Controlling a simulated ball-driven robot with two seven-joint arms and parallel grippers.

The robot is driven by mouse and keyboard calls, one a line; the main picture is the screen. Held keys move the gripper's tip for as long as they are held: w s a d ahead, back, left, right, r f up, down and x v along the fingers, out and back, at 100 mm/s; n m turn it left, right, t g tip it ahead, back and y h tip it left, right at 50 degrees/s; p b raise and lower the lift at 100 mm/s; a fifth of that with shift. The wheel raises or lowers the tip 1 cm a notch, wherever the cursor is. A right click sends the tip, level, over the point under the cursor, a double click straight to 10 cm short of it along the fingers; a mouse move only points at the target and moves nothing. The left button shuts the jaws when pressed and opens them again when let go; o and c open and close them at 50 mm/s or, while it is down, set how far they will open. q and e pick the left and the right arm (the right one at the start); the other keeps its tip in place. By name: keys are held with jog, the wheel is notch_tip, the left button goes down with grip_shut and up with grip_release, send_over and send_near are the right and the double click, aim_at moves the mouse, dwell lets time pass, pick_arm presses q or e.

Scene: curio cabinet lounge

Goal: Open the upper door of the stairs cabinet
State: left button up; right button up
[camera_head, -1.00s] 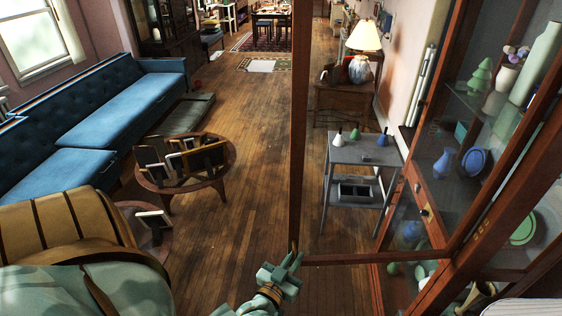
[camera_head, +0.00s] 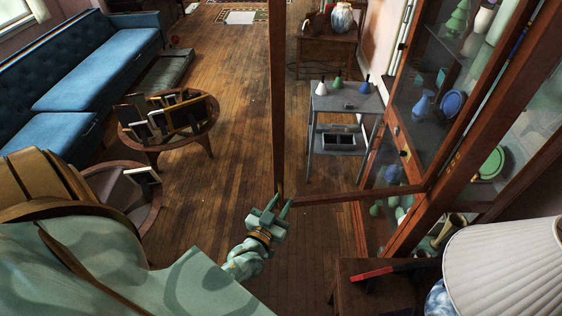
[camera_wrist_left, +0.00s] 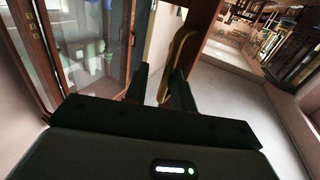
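The stairs cabinet (camera_head: 392,160) stands at the right in the head view, with glass panes and shelves of vases. Its wood-framed glass upper door (camera_head: 277,110) is swung out from the cabinet, and its bottom rail (camera_head: 350,195) runs back to it. My left gripper (camera_head: 277,203) is at the door's lower free corner, fingers apart. In the left wrist view, a brass-coloured handle (camera_wrist_left: 182,48) on the brown door frame lies by the open fingers (camera_wrist_left: 160,68), near the right one. Firm contact cannot be told. My right gripper is not in view.
A grey side table (camera_head: 345,103) with small bottles stands beyond the door glass. A white lampshade (camera_head: 505,265) and dark wooden stand (camera_head: 385,285) are at the lower right. A round table with frames (camera_head: 165,130) and blue sofa (camera_head: 95,75) are left. Wood floor between is clear.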

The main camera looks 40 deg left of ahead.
pick_arm(q)
jog(key=s+d+b, duration=0.1)
jog(key=s+d, duration=0.2)
jog(key=s, duration=1.3)
